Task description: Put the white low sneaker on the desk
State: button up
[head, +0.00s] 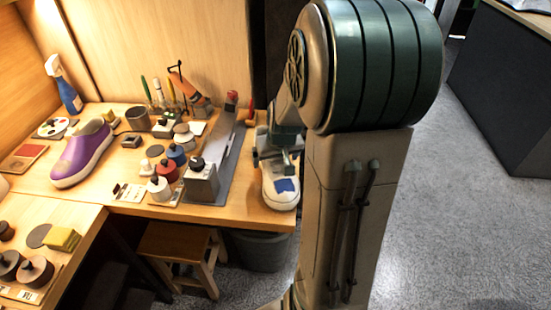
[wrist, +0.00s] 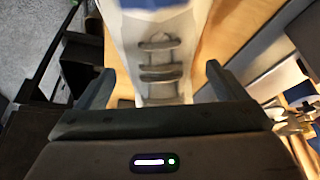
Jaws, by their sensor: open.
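The fingers are open, with a gap visible beside the shoe. I cannot tell whether either finger touches it.
A grey metal rail device (head: 208,182) stands left of the sneaker. A purple shoe (head: 82,154), paint pots (head: 160,188) and a tool holder (head: 165,100) occupy the desk further left. A stool (head: 180,250) and a bin (head: 262,250) stand below.

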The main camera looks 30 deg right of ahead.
jog(key=d+p+v, duration=0.1)
jog(key=v, duration=1)
jog(key=s+a+n+g+y, duration=0.1)
jog(key=s+a+n+g, duration=0.1)
jog(key=s+a, duration=1)
jog(key=shift+s+a+f, duration=0.2)
jog(key=shift+s+a, duration=0.1)
jog(key=shift+a, duration=0.7)
